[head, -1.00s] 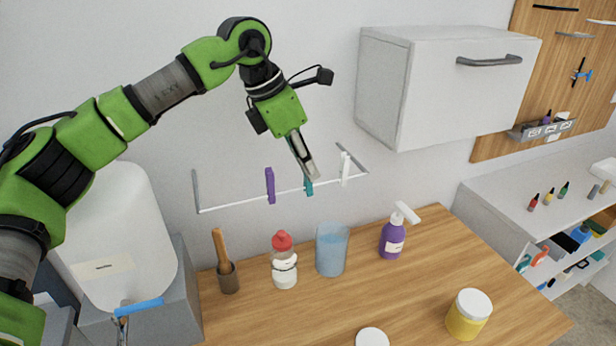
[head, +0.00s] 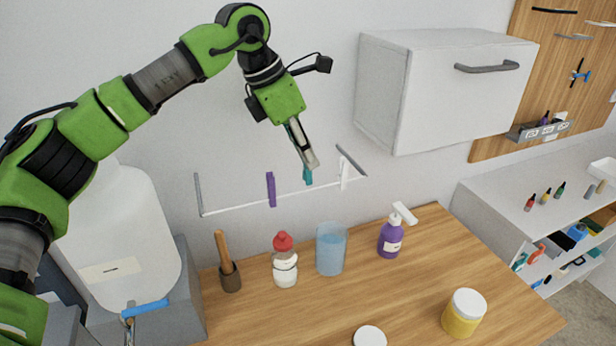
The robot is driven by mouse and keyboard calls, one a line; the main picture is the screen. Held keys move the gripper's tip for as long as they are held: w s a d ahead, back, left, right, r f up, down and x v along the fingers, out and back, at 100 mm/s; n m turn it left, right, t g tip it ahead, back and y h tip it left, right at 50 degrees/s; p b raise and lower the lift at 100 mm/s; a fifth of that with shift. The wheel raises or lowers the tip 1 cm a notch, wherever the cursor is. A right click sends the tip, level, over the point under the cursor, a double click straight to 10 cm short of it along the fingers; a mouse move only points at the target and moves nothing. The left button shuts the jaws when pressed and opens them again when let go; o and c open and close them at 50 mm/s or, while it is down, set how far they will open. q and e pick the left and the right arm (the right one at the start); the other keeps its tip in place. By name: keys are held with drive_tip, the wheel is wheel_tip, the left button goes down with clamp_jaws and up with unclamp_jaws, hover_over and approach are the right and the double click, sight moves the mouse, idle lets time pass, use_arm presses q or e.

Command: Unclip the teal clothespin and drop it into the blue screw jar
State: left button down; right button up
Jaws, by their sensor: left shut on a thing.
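The teal clothespin (head: 308,176) is in the jaws of my left gripper (head: 308,160), which is shut on it. The clothespin points down, and its lower end is at or just above the white hanging rail (head: 250,206); a small gap seems to show. The blue screw jar (head: 331,252) is translucent and stands upright on the wooden table, below and slightly right of the gripper. Its top looks open. A round white lid (head: 370,337) lies at the table's front edge of the view. My right gripper is not in view.
A purple clothespin (head: 271,189) and a white one (head: 344,173) sit on the rail. A yellow jar (head: 463,313) stands right. A wall cabinet (head: 430,90) hangs right of the gripper.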

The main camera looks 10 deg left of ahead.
use_arm(q)
drive_tip(key=shift+r, duration=0.2)
drive_tip(key=p+v, duration=0.1)
drive_tip(key=v, duration=0.1)
drive_tip(key=p+v, duration=0.2)
drive_tip(key=v, duration=0.1)
drive_tip(key=shift+w+d+r+p, duration=0.2)
drive_tip(key=shift+d+r+p, duration=0.15)
drive_tip(key=shift+r, duration=0.15)
idle(0.5)
